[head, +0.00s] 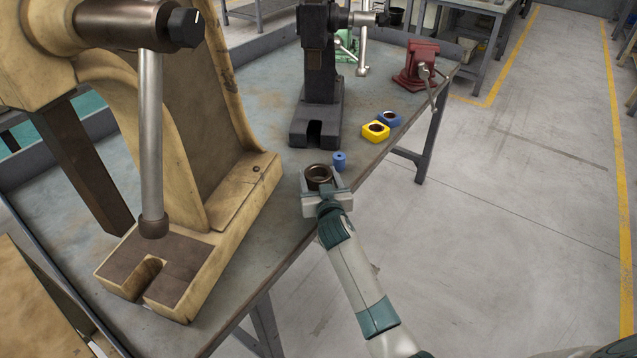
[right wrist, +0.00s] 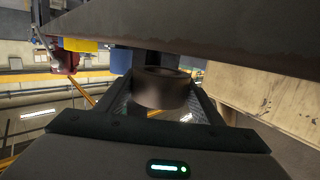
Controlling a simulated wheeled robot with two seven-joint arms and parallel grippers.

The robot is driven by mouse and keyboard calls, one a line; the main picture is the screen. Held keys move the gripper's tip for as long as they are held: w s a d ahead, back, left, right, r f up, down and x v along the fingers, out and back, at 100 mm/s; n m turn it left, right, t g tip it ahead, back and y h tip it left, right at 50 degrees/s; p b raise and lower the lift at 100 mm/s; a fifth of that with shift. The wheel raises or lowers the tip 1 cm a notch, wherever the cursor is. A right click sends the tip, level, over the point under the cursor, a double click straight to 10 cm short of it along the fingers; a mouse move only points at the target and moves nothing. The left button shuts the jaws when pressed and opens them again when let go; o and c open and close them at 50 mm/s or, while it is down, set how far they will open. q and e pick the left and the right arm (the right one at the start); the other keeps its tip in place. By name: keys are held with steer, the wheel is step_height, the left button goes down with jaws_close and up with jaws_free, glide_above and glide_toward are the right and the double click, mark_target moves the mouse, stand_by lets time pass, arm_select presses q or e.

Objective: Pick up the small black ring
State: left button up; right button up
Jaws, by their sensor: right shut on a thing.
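A dark brown-black ring (head: 318,175) sits between the fingers of my right gripper (head: 320,184) at the right edge of the workbench. The fingers are shut on its outer sides, and its open bore faces up in the head view. In the right wrist view the ring (right wrist: 161,89) shows between the two fingers (right wrist: 160,100). I cannot tell whether it touches the bench. My left gripper is not in view.
A large tan arbor press (head: 225,170) stands left of the gripper. A small blue cylinder (head: 340,160), a yellow block (head: 376,131) and a blue block (head: 389,119) are just beyond. A dark press (head: 318,90) and red vise (head: 416,66) stand farther back. Open floor lies right.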

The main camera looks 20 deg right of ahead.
steer(key=shift+r, duration=0.95)
steer(key=s+d+r+b, duration=0.1)
steer(key=s+d+r, duration=0.4)
steer(key=s, duration=0.5)
steer(key=shift+s+r+b, duration=0.25)
steer(key=shift+r+b, duration=0.15)
steer(key=shift+r, duration=0.45)
steer(key=shift+d, duration=0.1)
steer(key=s+a+r+y, duration=0.1)
steer(key=s+a+r, duration=0.1)
steer(key=s, duration=0.4)
steer(key=s+a+r+n+y, duration=0.1)
steer(key=s+a+r, duration=0.2)
steer(key=s+a, duration=0.2)
steer(key=shift+s+a+r, duration=0.15)
steer(key=shift+s, duration=0.45)
steer(key=shift+a, duration=0.1)
